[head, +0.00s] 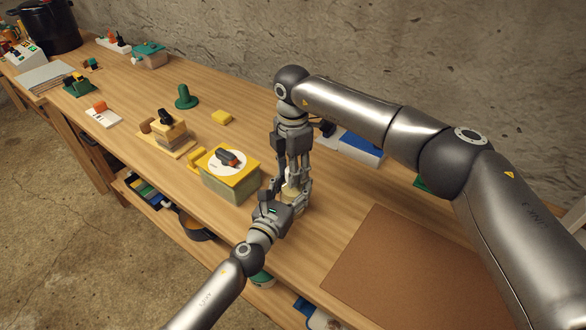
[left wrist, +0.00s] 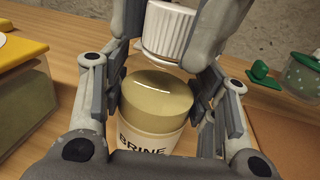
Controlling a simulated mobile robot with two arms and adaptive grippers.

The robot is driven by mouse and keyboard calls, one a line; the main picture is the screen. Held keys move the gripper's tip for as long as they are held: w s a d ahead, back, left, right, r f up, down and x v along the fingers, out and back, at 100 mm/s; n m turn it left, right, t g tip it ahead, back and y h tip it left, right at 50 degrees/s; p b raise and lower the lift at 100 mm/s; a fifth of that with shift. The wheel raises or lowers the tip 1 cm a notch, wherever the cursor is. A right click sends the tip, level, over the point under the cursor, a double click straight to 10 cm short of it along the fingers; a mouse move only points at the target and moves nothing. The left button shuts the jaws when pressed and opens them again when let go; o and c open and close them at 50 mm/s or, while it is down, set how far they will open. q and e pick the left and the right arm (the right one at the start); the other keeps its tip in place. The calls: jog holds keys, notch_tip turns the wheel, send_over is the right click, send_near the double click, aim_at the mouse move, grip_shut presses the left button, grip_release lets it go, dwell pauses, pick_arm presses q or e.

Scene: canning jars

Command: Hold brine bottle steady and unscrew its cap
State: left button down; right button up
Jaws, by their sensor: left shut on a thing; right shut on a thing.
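The brine bottle (left wrist: 150,128) stands upright in the left wrist view, with a pale yellow upper part and a cream label reading "BRINE". My left gripper (left wrist: 158,112) is shut around its sides. A white ribbed cap (left wrist: 178,32) is above the bottle, slightly tilted, and looks apart from its top. My right gripper (left wrist: 182,40) is shut on the cap from above. In the head view, my right gripper (head: 294,186) points down over the bottle, and my left gripper (head: 280,200) reaches it from the front. The two grippers hide most of the bottle there.
A yellow-lidded box (head: 232,184) with a dark and orange item on top stands just left of the grippers. A brown mat (head: 410,275) lies clear at the right. A blue and white item (head: 360,148) lies behind my right arm. The concrete wall bounds the back.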

jog(key=n, duration=0.4)
jog(key=shift+n, duration=0.4)
jog(key=n, duration=1.3)
jog(key=shift+r+n, duration=0.1)
jog(key=shift+n, duration=0.2)
jog(key=n, duration=1.7)
